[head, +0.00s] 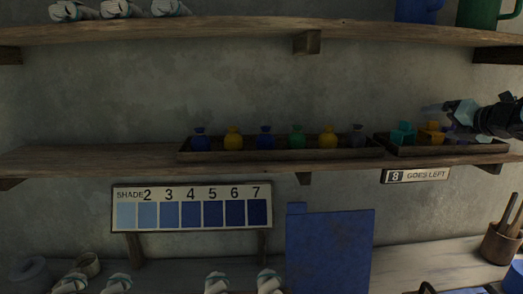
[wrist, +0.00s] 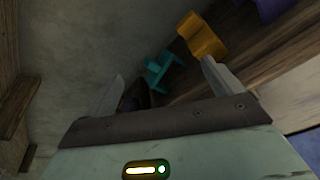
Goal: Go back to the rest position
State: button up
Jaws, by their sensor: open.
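My gripper (head: 436,118) is at the right end of the middle shelf, level with the small right tray (head: 425,151) and reaching in from the right edge of the head view. In the wrist view my gripper (wrist: 161,72) has its two fingers wide apart with nothing held between them. A teal piece (head: 402,133) and an orange piece (head: 432,134) stand in that tray, close to the fingers. The wrist view also shows the teal piece (wrist: 162,68) beyond the fingertips and the orange piece (wrist: 203,37) past the right finger. A purple piece (wrist: 276,8) shows at the top corner.
A long tray (head: 280,155) with several small coloured bags stands on the middle shelf (head: 100,160). An upper shelf (head: 220,30) hangs above. Below are a shade chart (head: 190,207), a blue panel (head: 330,250), a "goes left" sign (head: 415,175) and a wooden cup (head: 500,245).

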jog(key=s+a+f+m+g+h, duration=0.1)
jog(key=s+a+f+m+g, duration=0.3)
jog(key=s+a+f+m, duration=0.45)
jog(key=s+a+f+m+g, duration=0.4)
jog(key=s+f+m, duration=0.1)
jog(key=s+m, duration=0.65)
jog(key=s+a+f+m+g+h, duration=0.1)
jog(key=s+a+f+m+g, duration=0.3)
jog(key=s+a+f+m, duration=0.45)
jog(key=s+a+r+n+g+b, duration=0.1)
jog(key=s+a+n, duration=0.5)
jog(key=s+a, duration=0.6)
jog(key=a+g+b, duration=0.1)
jog(key=a, duration=0.2)
jog(key=shift+s+a+r+g+y, duration=0.2)
jog(key=shift+s+a+g+y, duration=0.1)
jog(key=shift+a, duration=0.05)
